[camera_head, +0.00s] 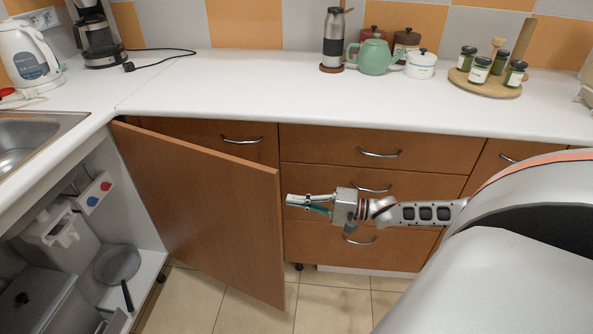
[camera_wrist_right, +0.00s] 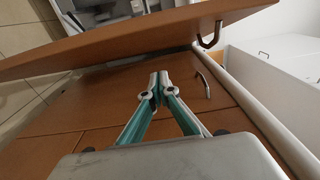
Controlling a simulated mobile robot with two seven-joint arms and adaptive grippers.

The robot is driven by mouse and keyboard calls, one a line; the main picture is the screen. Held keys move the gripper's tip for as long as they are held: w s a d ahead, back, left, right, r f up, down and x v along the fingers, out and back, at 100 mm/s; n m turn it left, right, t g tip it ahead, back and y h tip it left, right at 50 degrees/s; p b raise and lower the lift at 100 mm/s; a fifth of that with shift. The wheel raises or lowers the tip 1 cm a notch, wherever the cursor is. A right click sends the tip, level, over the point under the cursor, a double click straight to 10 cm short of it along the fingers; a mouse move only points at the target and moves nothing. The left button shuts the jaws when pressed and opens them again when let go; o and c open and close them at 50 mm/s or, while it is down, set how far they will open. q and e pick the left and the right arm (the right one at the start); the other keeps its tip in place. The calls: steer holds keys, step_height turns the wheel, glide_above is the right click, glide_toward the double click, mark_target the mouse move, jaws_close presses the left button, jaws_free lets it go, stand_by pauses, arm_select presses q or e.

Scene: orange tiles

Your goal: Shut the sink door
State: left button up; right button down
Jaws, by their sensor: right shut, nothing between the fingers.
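The sink door (camera_head: 215,215) is a brown wooden panel that stands open, swung out from the sink cabinet (camera_head: 45,185) on the left. My right gripper (camera_head: 288,203) is shut and empty, just right of the door's free edge in the head view. Its fingertips (camera_wrist_right: 158,78) meet in the wrist view. I cannot tell whether it touches the door. My left gripper is not in view.
Brown drawers (camera_head: 375,185) with metal handles stand behind my right gripper. Inside the open cabinet are a pan (camera_head: 117,263) and a grey bin (camera_head: 50,300). The white countertop (camera_head: 230,80) runs above. Tiled floor (camera_head: 185,300) lies under the door.

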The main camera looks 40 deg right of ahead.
mark_target(266, 207)
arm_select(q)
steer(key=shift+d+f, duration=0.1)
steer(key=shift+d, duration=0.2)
arm_select(e)
steer(key=shift+w+a+f, duration=0.1)
steer(key=shift+w+a, duration=0.55)
steer(key=shift+a, duration=0.6)
steer(key=shift+w+a+r, duration=0.1)
steer(key=shift+w+a, duration=0.5)
steer(key=shift+a, duration=0.7)
steer(key=shift+w+a+f, duration=0.1)
steer(key=shift+w+a, duration=0.55)
steer(key=shift+a, duration=0.6)
